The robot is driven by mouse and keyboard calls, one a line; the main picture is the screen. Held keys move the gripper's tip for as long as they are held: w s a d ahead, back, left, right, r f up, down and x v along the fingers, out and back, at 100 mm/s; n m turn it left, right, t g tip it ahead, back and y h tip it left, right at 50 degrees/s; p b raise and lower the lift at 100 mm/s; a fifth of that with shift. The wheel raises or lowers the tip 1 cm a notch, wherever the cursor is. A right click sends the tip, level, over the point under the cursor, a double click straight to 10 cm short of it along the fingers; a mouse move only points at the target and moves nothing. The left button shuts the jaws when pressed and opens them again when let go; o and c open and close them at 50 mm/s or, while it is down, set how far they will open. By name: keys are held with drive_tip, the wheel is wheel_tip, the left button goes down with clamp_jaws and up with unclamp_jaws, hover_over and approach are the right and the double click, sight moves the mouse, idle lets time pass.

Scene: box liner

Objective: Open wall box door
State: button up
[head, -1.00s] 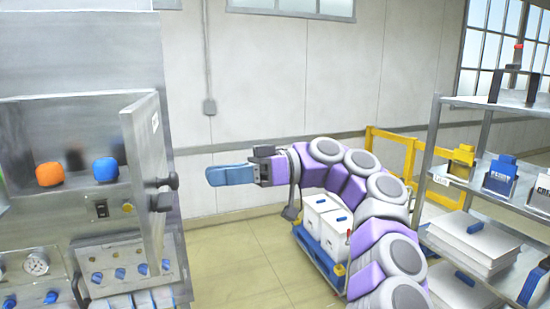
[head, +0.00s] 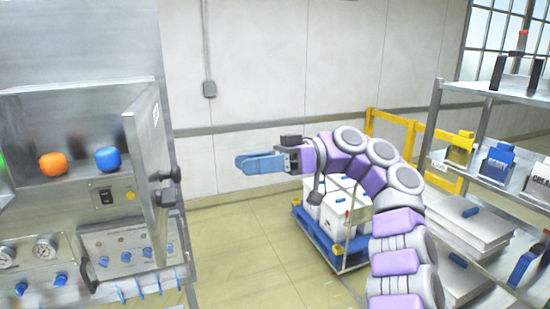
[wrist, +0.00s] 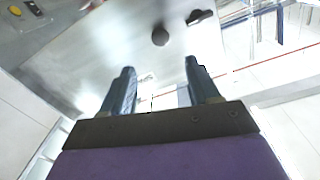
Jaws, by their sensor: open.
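The wall box (head: 75,95) is a metal cabinet on the left in the head view. Its door (head: 150,170) stands swung out, and an orange and a blue item show inside. A dark round knob (head: 168,174) sits on the door's outer face. My gripper (head: 242,163) is to the right of the door, apart from it, with nothing between its blue fingers. In the wrist view my gripper (wrist: 165,82) is open, and the door panel (wrist: 110,50) with its knob (wrist: 160,36) lies beyond the fingertips.
Below the box are gauges and blue knobs (head: 125,257). A blue cart (head: 318,235) with white boxes stands on the floor behind my arm. A metal shelf (head: 437,110) with containers is at the right. The floor between box and cart is clear.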

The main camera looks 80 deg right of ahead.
drive_tip(key=shift+p+v, duration=0.5)
drive_tip(key=shift+v, duration=1.65)
drive_tip(key=shift+w+d+f, duration=0.1)
